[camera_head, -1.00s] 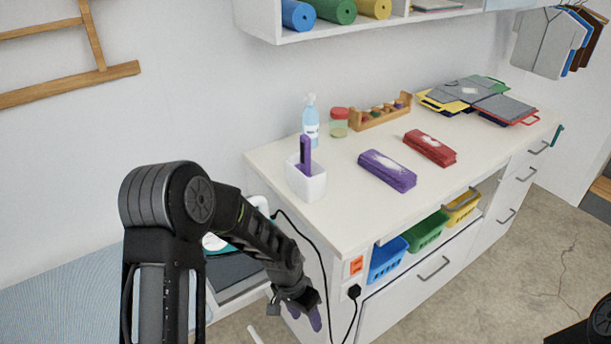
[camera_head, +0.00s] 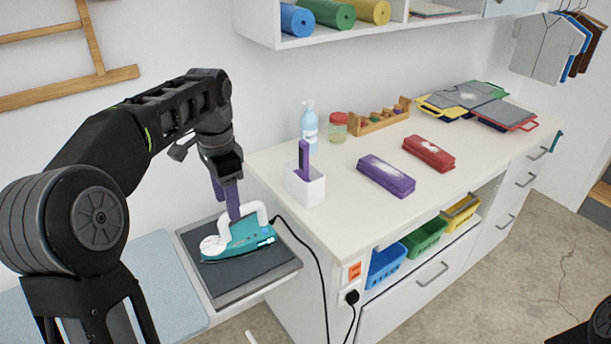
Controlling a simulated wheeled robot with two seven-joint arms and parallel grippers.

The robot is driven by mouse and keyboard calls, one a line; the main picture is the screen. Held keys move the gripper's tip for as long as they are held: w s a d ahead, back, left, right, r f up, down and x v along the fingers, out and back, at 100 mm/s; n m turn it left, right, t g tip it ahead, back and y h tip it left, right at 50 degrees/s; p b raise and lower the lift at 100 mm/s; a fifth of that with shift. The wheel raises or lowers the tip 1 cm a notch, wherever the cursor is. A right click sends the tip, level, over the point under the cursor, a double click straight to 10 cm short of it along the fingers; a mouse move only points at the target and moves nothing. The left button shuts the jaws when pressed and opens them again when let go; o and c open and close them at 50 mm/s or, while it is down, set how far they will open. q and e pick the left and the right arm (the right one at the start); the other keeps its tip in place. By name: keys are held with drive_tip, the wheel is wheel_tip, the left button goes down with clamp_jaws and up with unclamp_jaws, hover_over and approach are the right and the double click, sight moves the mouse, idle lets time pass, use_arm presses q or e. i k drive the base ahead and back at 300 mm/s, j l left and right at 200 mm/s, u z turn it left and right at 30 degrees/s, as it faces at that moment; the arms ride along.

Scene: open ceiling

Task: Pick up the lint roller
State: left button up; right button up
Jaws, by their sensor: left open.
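A purple upright handle (camera_head: 304,157), which looks like the lint roller, stands in a white holder (camera_head: 307,187) at the counter's near left corner. Its lower part is hidden inside the holder. My left gripper (camera_head: 231,205) has purple fingers and points down at the handle of a teal and white iron (camera_head: 240,243), left of the counter and left of the holder. It is open and apart from the purple handle. Whether its fingertips touch the iron is unclear. My right gripper is out of view.
The iron rests on a dark pad (camera_head: 262,272) beside the counter (camera_head: 345,215).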

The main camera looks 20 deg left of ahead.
sight(303, 172)
drive_tip(key=i+l, duration=0.15)
drive_tip(key=i, duration=0.3)
drive_tip(key=i+l, duration=0.15)
drive_tip(key=i, duration=0.3)
